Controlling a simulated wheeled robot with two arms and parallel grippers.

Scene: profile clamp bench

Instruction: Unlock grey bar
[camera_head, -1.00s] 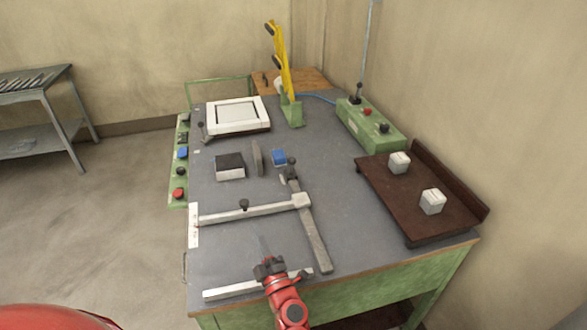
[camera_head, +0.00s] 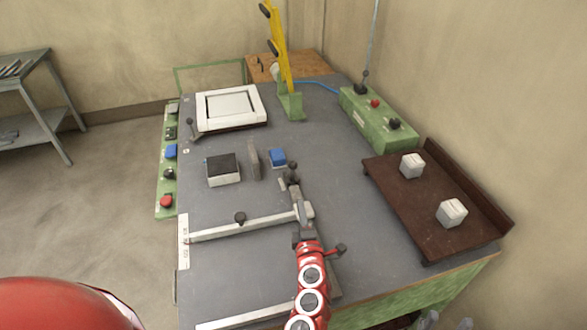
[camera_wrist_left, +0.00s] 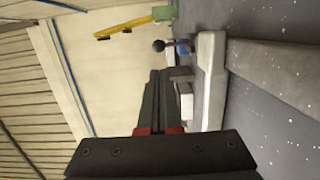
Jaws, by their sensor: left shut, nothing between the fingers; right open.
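A dark ball-topped lever (camera_head: 292,168) stands at the rail's far end. My left gripper (camera_head: 304,228) is shut and empty at the end block; whether it touches is unclear. In the left wrist view its fingertips (camera_wrist_left: 158,75) are together beside the pale end block (camera_wrist_left: 209,85), with the bar (camera_wrist_left: 275,72) going right. My right gripper (camera_head: 447,321) is open at the bottom edge, mostly cut off.
Another light bar (camera_head: 245,317) lies at the front. A brown tray (camera_head: 425,215) with two white blocks stands right. Green button panels flank the table.

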